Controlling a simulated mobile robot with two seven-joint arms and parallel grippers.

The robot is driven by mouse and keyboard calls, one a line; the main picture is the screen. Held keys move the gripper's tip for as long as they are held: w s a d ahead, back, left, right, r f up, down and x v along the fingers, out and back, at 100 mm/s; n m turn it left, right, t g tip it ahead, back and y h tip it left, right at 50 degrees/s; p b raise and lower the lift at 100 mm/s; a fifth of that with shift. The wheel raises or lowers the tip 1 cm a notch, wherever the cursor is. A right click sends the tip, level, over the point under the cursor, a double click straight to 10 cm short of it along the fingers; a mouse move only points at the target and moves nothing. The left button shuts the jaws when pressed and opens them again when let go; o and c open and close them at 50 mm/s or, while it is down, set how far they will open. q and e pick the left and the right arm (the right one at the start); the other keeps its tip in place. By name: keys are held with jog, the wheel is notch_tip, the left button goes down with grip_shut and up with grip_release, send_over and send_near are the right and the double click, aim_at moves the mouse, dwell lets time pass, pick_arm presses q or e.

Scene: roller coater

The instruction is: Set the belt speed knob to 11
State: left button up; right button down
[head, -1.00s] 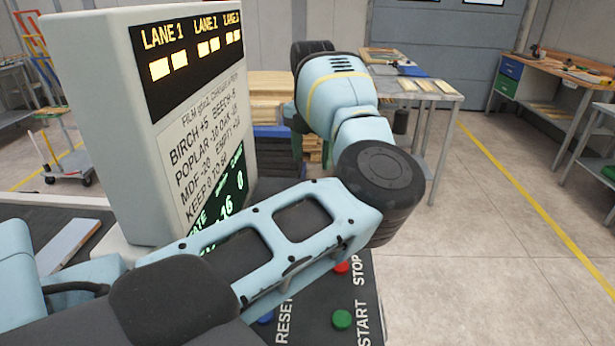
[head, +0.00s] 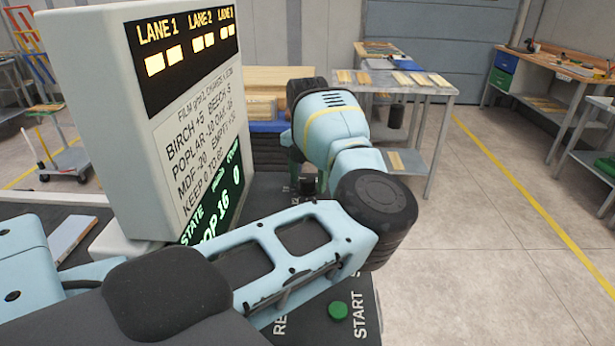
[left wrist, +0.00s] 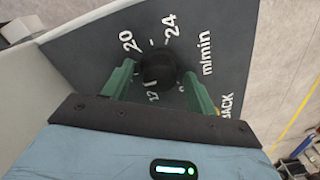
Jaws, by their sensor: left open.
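The belt speed knob (left wrist: 160,68) is a round black knob on a dark panel in the left wrist view. Its dial shows 20, 24 and 12, with "m/min" beside it. A light mark shows at the knob's lower edge near 12; I cannot tell whether it is the pointer or a tick. My left gripper (left wrist: 158,75) is open, with one green finger on each side of the knob; contact is unclear. In the head view, a bit of the green left gripper (head: 296,153) shows behind my arm, which hides much of the panel. My right gripper is out of view.
A white display box (head: 95,120) stands at the left, with lane lights, a printed film chart and a green state readout showing 16 and 0. The green START button (head: 338,311) lies on the panel below my forearm. Workbenches (head: 410,85) stand behind; the floor at right is clear.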

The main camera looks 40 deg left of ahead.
pick_arm(q)
jog(key=c, duration=1)
jog(key=shift+n, duration=0.3)
